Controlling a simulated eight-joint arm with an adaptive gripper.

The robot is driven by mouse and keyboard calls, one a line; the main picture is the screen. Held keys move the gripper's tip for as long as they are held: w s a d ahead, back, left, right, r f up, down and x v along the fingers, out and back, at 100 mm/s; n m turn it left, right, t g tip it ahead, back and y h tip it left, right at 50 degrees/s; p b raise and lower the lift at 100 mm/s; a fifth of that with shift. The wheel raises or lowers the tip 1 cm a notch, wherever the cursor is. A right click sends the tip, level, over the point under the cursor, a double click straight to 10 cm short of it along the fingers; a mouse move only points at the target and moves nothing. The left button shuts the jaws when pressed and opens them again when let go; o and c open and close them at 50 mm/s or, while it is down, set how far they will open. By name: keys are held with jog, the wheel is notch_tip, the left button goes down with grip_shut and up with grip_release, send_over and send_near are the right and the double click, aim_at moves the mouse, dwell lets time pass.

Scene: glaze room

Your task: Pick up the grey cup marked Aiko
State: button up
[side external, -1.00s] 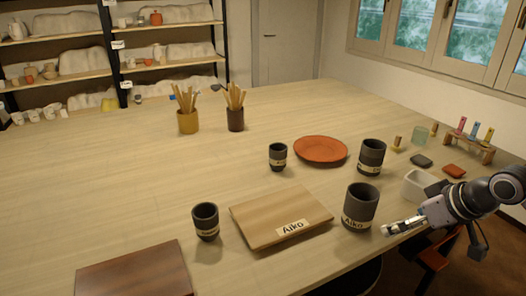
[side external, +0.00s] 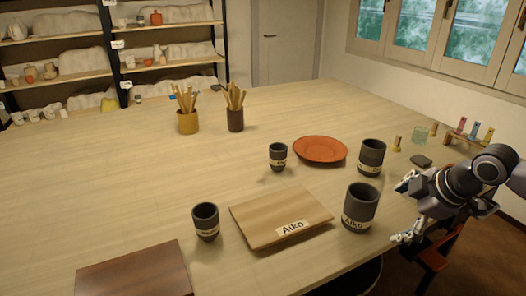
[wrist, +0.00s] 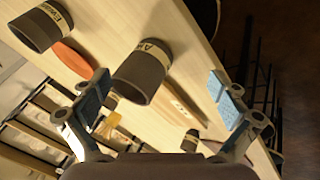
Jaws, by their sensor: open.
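The large dark grey cup marked Aiko (side external: 360,203) stands upright on the table, to the right of a wooden board (side external: 262,212) that also carries an Aiko label. My gripper (side external: 407,210) is open and empty to the right of this cup, with its fingers spread and pointing toward it. In the wrist view the Aiko cup (wrist: 143,72) shows between the two blue-padded fingers (wrist: 160,98), nearer the left one. Its label is partly cut off there. I see no finger touching the cup.
Another large grey cup (side external: 371,154) stands behind, near a red plate (side external: 320,149). Smaller dark cups stand at the left (side external: 206,219) and middle (side external: 278,154); their labels are too small to read. A dark board (side external: 135,272) lies front left. The table's left side is mostly clear.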

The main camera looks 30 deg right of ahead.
aim_at(361, 205)
jog(key=w+a+r+n+h, duration=0.1)
jog(key=w+a+r+n, duration=0.1)
jog(key=n, duration=0.9)
jog(key=w+a+r+n+h, duration=0.1)
jog(key=w+n, duration=0.2)
jog(key=n, duration=0.8)
jog(key=shift+g, duration=0.4)
jog(key=shift+x, duration=3.95)
jog(key=shift+w+d+f, duration=0.1)
jog(key=shift+w+f, duration=0.3)
jog(key=shift+f, duration=0.15)
jog(key=c, duration=1.5)
